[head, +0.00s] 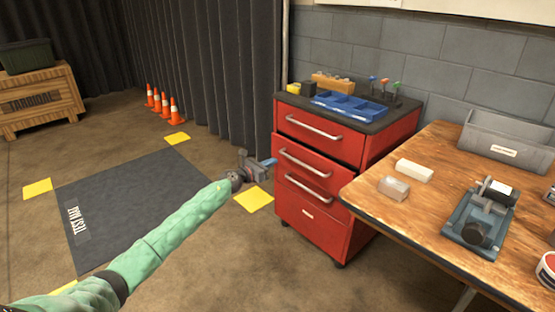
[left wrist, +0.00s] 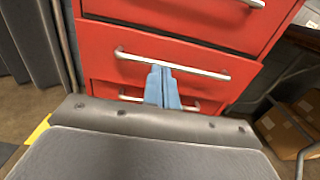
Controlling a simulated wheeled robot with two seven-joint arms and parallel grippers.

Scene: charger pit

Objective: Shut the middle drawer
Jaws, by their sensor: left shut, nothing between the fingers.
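The red drawer cabinet (head: 375,150) stands at the centre right. Its middle drawer (head: 318,166), with a silver bar handle, appears to stick out slightly, with a dark gap above its front; how far is hard to tell. My left gripper (head: 272,162) has its blue fingers shut and empty, at the left edge of the drawer fronts. In the left wrist view the shut fingers (left wrist: 158,70) point at the middle drawer (left wrist: 215,50) and overlap its handle (left wrist: 195,71). I cannot tell whether they touch it. My right gripper is not in view.
A wooden workbench (head: 420,205) with a vise (head: 478,215) and a grey bin (head: 510,138) stands close on the right. A blue tray (head: 350,106) sits on the cabinet. A dark curtain (head: 215,65) hangs behind my gripper. The floor mat (head: 130,205) is clear.

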